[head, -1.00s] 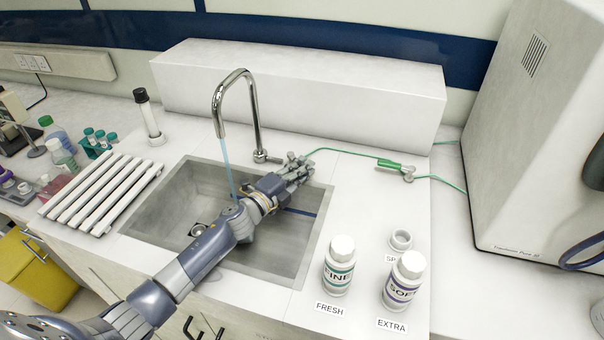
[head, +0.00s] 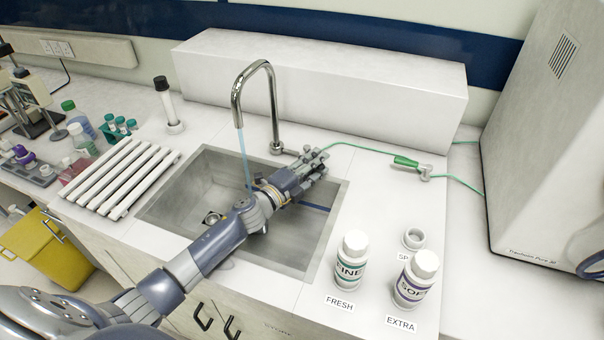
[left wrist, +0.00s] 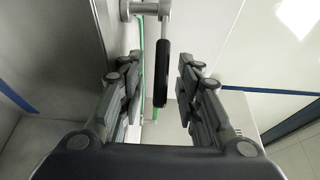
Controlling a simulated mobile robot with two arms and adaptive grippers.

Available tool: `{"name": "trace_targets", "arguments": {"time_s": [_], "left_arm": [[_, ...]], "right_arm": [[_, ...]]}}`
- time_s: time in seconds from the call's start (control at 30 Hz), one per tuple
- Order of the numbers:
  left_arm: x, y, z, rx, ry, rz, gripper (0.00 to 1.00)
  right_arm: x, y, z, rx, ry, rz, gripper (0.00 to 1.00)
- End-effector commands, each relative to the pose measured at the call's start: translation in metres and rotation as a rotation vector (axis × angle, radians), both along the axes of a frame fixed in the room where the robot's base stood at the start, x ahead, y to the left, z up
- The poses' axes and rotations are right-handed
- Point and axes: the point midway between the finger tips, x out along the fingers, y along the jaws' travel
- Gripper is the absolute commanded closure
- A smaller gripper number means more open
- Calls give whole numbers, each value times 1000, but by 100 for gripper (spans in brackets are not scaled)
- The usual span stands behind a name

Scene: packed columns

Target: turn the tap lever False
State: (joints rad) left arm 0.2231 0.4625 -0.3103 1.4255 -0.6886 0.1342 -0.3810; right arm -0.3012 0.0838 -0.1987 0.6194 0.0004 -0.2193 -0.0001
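The chrome gooseneck tap (head: 272,100) stands behind the sink (head: 178,190), and a thin blue stream of water (head: 245,160) runs from its spout. My left gripper (head: 314,160) is at the sink's back right, just right of the tap base. In the left wrist view the tap lever (left wrist: 162,78) has a black grip and lies between the two open fingers of my left gripper (left wrist: 158,72), with a gap on each side. In the head view the gripper largely hides the lever. My right gripper is not in view.
Two white bottles, FINE (head: 351,257) and SOFT (head: 415,280), stand right of the sink, near a small white ring (head: 413,238). A green hose (head: 375,151) runs behind my gripper to a large white machine (head: 540,150). A white slatted rack (head: 122,176) lies left of the sink.

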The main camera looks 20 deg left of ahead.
Motion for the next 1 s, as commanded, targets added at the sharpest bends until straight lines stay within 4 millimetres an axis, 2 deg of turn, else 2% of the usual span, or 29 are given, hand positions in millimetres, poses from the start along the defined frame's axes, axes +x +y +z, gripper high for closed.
{"name": "trace_targets", "arguments": {"time_s": [0.3, 0.5, 0.7, 1.0], "left_arm": [[-58, 19, -2, 0, 4, -1, 68], [-88, 30, -2, -1, 4, -1, 68], [-102, 35, -1, 1, 2, 0, 68], [-104, 36, 0, 0, 1, -1, 68]], "right_arm": [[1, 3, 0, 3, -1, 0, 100], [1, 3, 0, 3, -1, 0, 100], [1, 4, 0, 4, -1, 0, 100], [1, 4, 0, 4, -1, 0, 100]]}}
